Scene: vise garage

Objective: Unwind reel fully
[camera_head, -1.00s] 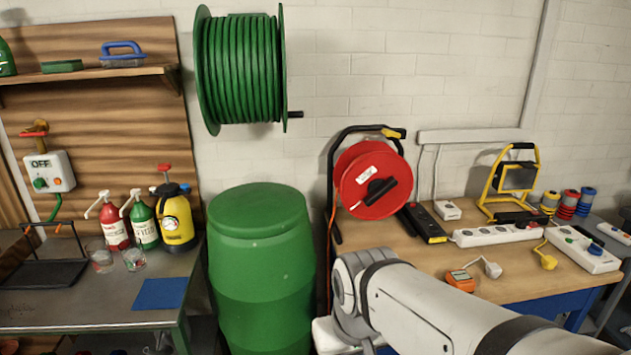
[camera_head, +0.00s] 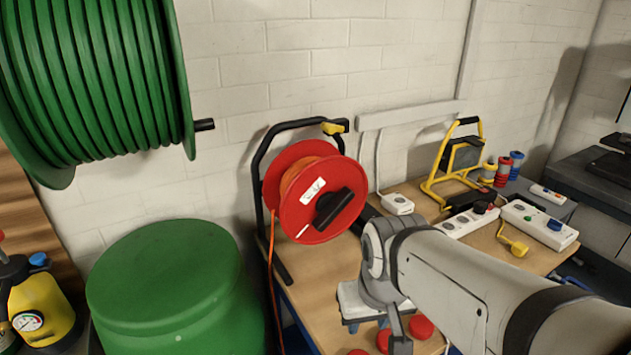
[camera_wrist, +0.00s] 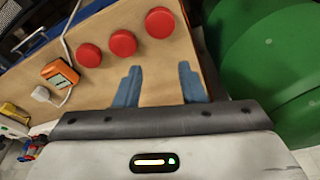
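A red cable reel (camera_head: 318,198) with a black crank handle and orange cable stands in a black frame at the left end of the wooden bench. Orange cable hangs down from its left side. A large green hose reel (camera_head: 85,75) with a black crank peg is on the wall at upper left, partly cut off. My gripper (camera_wrist: 160,67) is open and empty in the wrist view, its blue fingers apart over the bench top. In the head view my arm stands to the right of and below the red reel, not touching it.
A green barrel (camera_head: 165,290) stands left of the bench. Red buttons (camera_wrist: 123,43) sit on the bench near my gripper. An orange device (camera_wrist: 60,73) lies beside them. White power strips (camera_head: 540,222) and a yellow work lamp (camera_head: 458,160) occupy the bench's right part.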

